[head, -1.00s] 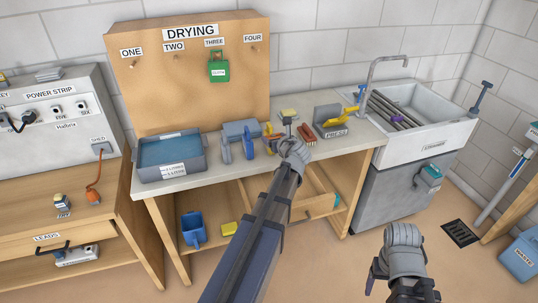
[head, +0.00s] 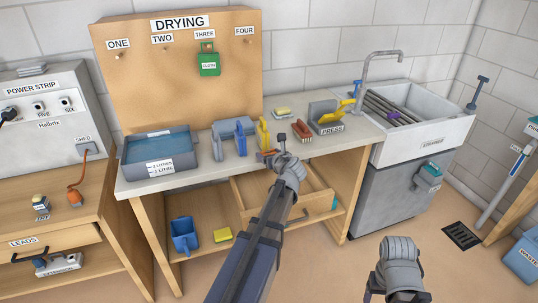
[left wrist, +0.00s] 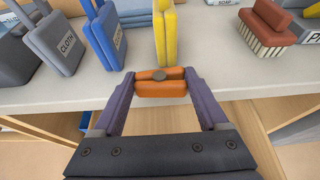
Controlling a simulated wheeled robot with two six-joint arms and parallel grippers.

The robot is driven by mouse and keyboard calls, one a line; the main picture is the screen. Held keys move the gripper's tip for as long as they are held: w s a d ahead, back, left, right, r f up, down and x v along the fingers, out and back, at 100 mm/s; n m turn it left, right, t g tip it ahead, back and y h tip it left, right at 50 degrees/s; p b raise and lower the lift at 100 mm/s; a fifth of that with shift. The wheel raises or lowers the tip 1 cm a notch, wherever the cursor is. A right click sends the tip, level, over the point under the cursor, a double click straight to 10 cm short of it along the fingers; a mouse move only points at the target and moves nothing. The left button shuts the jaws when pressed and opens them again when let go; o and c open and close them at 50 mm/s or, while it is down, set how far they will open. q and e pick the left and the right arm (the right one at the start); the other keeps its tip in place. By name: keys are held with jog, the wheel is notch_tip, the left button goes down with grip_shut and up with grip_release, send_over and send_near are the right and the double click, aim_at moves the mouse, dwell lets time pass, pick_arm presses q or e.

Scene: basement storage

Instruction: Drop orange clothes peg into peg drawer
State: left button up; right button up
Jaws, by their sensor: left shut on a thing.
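The orange clothes peg (left wrist: 161,82) is clamped between the two purple fingertips of my left gripper (left wrist: 160,88) in the left wrist view. In the head view my left gripper (head: 270,156) is at the counter's front edge, and its wrist hides most of the peg. The wooden peg drawer (head: 318,200) is pulled open under the counter, just below and to the right of my left gripper. My left arm covers part of it, and its contents and label are not readable. My right gripper (head: 368,294) is low in the head view, mostly hidden by its own wrist.
A sink (head: 425,125) is at the right. A blue jug (head: 184,236) and yellow sponge (head: 222,235) sit on the lower shelf.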

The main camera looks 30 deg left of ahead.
pick_arm(q)
jog(key=shift+f, duration=0.6)
pick_arm(e)
jog(key=shift+f, duration=0.6)
pick_arm(q)
jog(key=o, duration=1.2)
jog(key=shift+s+r, duration=0.1)
pick_arm(e)
jog(key=shift+r, duration=0.1)
pick_arm(q)
jog(key=p+v, duration=0.2)
jog(key=v, duration=0.5)
jog(key=shift+s+d+p, duration=0.15)
jog(key=shift+d+p, duration=0.05)
jog(key=shift+p, duration=0.1)
pick_arm(e)
notch_tip(320, 180, up, 3)
jog(key=shift+f, duration=0.1)
pick_arm(q)
jog(key=shift+a+r, duration=0.1)
